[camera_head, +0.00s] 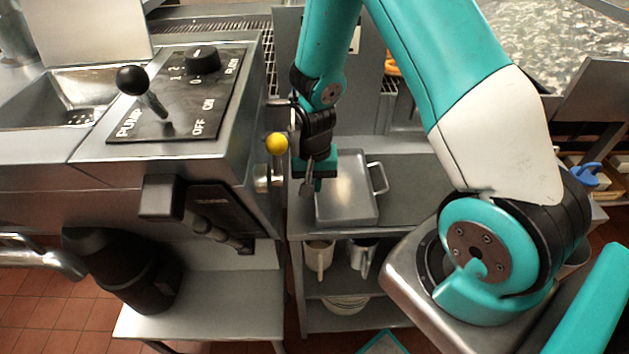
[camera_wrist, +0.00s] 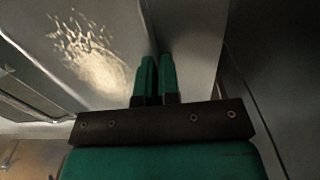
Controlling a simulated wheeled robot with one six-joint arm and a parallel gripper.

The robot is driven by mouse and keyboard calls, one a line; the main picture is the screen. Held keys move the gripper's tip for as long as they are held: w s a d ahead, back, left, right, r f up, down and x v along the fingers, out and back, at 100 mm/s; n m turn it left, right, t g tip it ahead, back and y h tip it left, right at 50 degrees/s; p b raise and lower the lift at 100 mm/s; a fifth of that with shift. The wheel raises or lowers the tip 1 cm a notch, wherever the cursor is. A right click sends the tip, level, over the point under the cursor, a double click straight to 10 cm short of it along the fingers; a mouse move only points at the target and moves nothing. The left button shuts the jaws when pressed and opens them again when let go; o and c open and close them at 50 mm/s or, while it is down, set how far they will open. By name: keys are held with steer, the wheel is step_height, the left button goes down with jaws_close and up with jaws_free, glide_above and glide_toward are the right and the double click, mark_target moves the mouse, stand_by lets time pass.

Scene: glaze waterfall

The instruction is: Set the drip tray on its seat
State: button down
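The drip tray (camera_head: 347,203) is a shallow grey metal pan with a bar handle on its right side. It appears at the grey counter right of the machine; I cannot tell whether it rests on it or is just above. My gripper (camera_head: 318,183) points down at the tray's left side. In the wrist view its two teal fingers (camera_wrist: 157,80) are close together with a narrow gap, along what looks like the tray's left edge, and appear closed on it. The contact itself is hidden. I cannot make out the tray's seat.
The machine (camera_head: 130,190) with a black lever panel (camera_head: 185,95) stands at left, and a yellow-knobbed lever (camera_head: 276,143) juts close to my gripper. Cups (camera_head: 318,258) and stacked plates (camera_head: 345,304) sit on shelves below. A black container (camera_head: 125,270) stands on the low shelf at left.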

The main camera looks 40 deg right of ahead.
steer(key=shift+s+f, duration=0.1)
steer(key=shift+f, duration=0.05)
steer(key=c, duration=1.3)
jaws_free()
steer(key=shift+o, duration=0.2)
step_height(320, 180, up, 18)
steer(key=shift+f, duration=0.25)
